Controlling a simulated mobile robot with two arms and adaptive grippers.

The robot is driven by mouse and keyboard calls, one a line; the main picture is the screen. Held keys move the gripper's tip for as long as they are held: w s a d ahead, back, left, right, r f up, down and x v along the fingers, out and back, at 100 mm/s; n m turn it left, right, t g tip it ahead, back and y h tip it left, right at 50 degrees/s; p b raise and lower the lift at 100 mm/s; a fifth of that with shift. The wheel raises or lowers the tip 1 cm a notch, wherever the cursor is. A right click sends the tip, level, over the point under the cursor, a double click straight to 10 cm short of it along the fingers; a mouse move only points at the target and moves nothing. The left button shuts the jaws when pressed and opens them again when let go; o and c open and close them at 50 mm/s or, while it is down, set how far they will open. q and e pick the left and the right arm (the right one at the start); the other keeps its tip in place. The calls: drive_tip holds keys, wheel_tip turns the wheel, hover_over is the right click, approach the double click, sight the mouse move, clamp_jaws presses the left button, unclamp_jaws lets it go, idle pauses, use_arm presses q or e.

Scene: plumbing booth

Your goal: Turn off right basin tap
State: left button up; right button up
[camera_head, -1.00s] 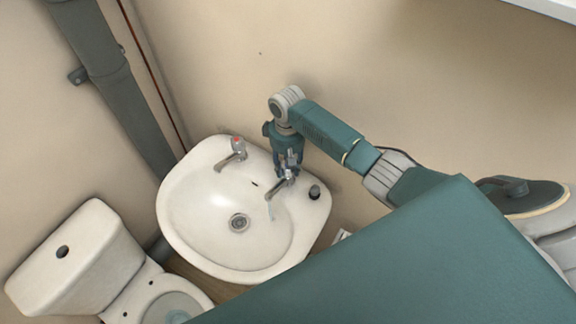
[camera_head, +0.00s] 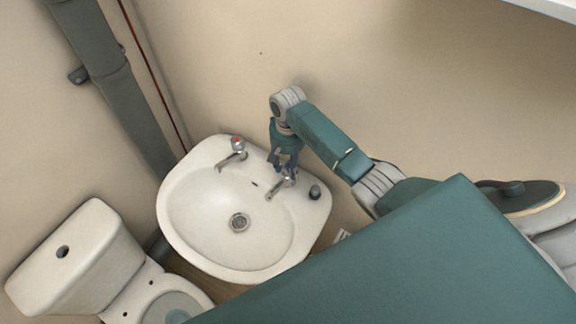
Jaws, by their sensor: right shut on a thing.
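The white basin (camera_head: 190,225) stands against the wall with two chrome taps. The right basin tap (camera_head: 276,189) has its spout pointing down-left over the bowl; its handle is mostly hidden by my gripper. No water stream shows below its spout. My right gripper (camera_head: 288,173) comes down from above and is shut on the right tap's handle. The left basin tap (camera_head: 232,160) has a red-marked top and stands clear of the gripper. My left gripper is out of view.
A small dark round object (camera_head: 315,192) sits on the basin's right rim, close to the right tap. A toilet (camera_head: 80,262) stands at the lower left. A thick grey pipe (camera_head: 105,75) runs down the wall at the left.

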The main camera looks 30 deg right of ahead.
sight(287, 163)
drive_tip(key=shift+w+d+r, duration=0.1)
drive_tip(key=shift+w+r, duration=0.2)
drive_tip(key=shift+w, duration=0.1)
drive_tip(key=o, duration=1.1)
drive_tip(key=shift+o, duration=0.3)
drive_tip(key=shift+f, duration=0.15)
drive_tip(key=shift+s, duration=0.1)
wheel_tip(287, 163, up, 12)
drive_tip(key=shift+f, duration=0.1)
